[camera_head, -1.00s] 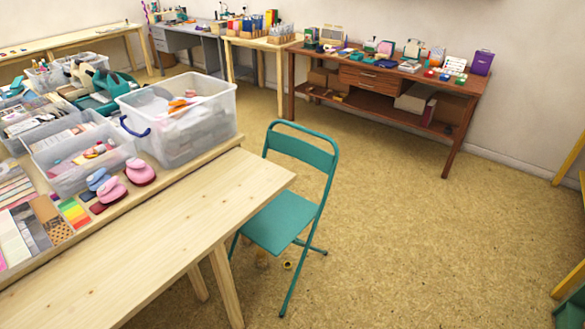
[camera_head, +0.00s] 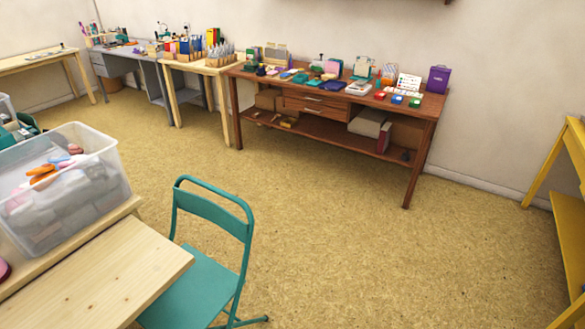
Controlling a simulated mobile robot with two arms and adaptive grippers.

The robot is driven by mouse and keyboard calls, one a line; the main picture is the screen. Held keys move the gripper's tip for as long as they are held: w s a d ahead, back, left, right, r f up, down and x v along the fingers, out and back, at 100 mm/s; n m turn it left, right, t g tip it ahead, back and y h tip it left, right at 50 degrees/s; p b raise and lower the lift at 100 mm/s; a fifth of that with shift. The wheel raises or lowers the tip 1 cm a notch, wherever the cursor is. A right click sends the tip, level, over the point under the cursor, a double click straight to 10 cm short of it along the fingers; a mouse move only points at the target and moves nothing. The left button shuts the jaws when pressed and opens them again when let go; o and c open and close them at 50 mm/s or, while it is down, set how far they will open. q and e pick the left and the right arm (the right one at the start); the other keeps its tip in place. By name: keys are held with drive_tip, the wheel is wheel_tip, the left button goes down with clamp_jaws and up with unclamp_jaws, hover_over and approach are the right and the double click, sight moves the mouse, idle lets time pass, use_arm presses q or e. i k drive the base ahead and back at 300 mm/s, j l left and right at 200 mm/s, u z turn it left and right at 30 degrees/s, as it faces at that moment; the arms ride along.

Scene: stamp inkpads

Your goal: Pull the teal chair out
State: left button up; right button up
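The teal chair (camera_head: 193,291) stands at the lower left, at the right end of the light wooden table (camera_head: 125,268). It is a folding chair with a metal frame, upright on the floor. Its backrest (camera_head: 214,203) faces the open floor, and part of its seat is tucked behind the table's corner. The lower parts of its front legs are cut off by the picture's bottom edge. Neither of my grippers shows in this view.
A clear plastic bin (camera_head: 75,195) of supplies stands on the table. A brown desk (camera_head: 325,125) with inkpads and stamps stands along the back wall. A yellow shelf (camera_head: 568,225) is at the right edge. The floor (camera_head: 370,255) right of the chair is clear.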

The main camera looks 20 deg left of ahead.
sight(201, 294)
drive_tip(key=i+l+z, duration=0.1)
drive_tip(key=i, duration=1.05)
